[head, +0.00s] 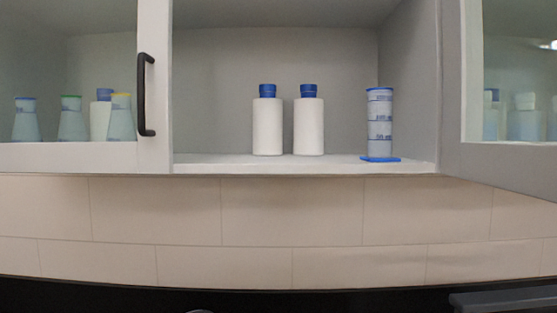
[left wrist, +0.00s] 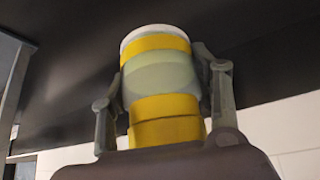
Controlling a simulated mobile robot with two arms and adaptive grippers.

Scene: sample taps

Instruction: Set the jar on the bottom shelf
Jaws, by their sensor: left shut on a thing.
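The jar (left wrist: 162,75) is in the left wrist view, with a white lid, yellow bands and a pale greenish band around its middle. My left gripper (left wrist: 164,90) is shut on it, one finger on each side, with the lid end pointing away from the palm. The head view shows neither the jar nor this gripper clearly. The bottom shelf (head: 225,163) of the open cabinet is in the middle of the head view. My right gripper is in neither view.
Two white bottles with blue caps (head: 267,125) (head: 308,125) stand mid-shelf. A clear, blue-banded container (head: 379,118) stands on a blue mat (head: 380,159) at the right. The shelf's left part is bare. A door with a black handle (head: 146,95) is at left; an open glass door (head: 470,90) is at right.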

